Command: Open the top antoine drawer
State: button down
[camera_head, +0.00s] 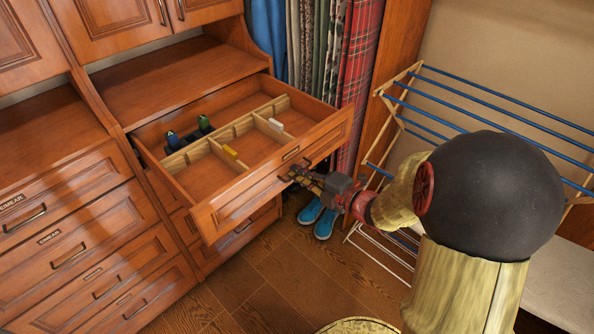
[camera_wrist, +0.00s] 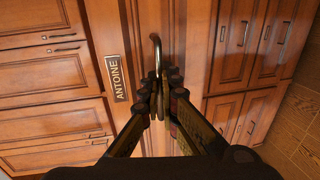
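The top antoine drawer (camera_head: 250,200) is pulled far out of the wooden cabinet in the head view, and its divided inside shows. Its front carries a name plate reading ANTOINE (camera_wrist: 117,78) in the wrist view. The metal drawer handle (camera_wrist: 157,55) stands beside the plate. My gripper (camera_wrist: 162,95) has its two fingers closed in around the handle, one on each side. In the head view my gripper (camera_head: 299,175) is at the drawer front, and its fingertips partly hide the handle.
A drying rack (camera_head: 480,102) stands right, near my arm. Blue shoes (camera_head: 318,217) are on the floor below. Floor left of them is clear.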

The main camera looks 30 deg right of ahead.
jog(key=c, duration=2.5)
grip_release()
jog(key=shift+c, duration=0.2)
jog(key=shift+o, duration=0.8)
jog(key=v, duration=1.2)
jog(key=shift+w+d, duration=0.1)
